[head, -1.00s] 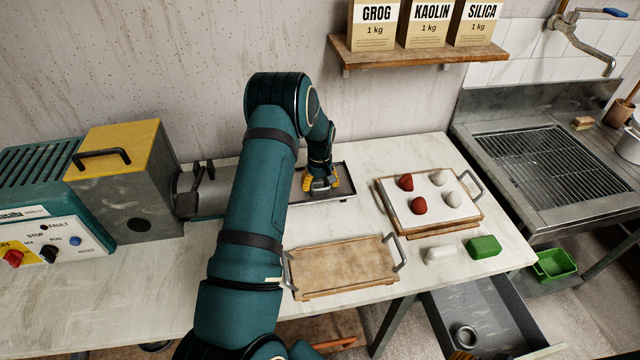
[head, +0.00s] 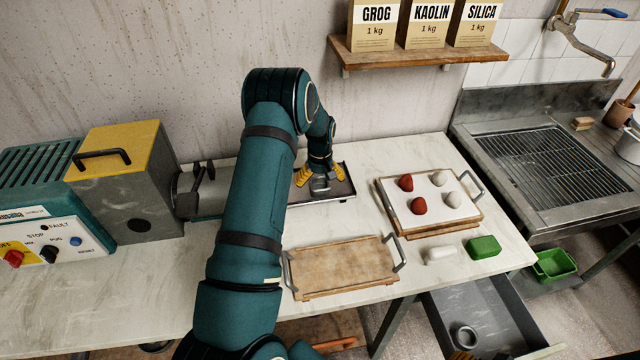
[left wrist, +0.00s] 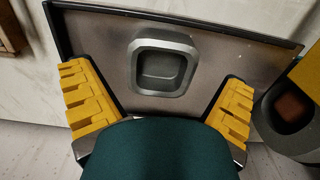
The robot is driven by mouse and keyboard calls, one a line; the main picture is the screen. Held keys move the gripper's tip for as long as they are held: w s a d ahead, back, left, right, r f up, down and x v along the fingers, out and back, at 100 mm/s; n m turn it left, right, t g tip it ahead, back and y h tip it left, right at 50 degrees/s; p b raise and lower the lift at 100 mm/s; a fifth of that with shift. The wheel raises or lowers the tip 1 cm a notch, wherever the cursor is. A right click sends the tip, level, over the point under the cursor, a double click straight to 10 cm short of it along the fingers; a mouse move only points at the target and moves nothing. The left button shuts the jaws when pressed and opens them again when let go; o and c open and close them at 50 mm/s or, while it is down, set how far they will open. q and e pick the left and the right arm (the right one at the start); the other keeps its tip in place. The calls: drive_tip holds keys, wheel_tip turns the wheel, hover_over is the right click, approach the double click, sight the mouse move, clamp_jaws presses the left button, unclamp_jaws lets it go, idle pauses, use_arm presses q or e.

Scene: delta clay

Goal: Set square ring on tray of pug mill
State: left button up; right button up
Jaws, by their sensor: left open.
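The square ring (left wrist: 162,67) is grey with rounded corners. It lies flat on the pug mill's tray (left wrist: 232,55), seen in the left wrist view. In the head view the ring (head: 320,184) shows just below my left gripper, on the dark-rimmed tray (head: 338,190). My left gripper (left wrist: 162,95) is open, its yellow fingers spread wide on either side of the ring and apart from it. The pug mill (head: 135,180) stands at the left of the table, partly behind my arm.
A wooden board with handles (head: 342,268) lies in front of the tray. Another board (head: 400,222) at right carries red and white lumps. A white block (head: 440,254) and a green block (head: 484,247) lie near the front edge. An open drawer (head: 495,310) holds a round ring.

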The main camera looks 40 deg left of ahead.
use_arm(q)
wheel_tip(320, 180, up, 11)
drive_tip(key=shift+f, duration=0.15)
drive_tip(key=shift+s, duration=0.1)
idle(0.6)
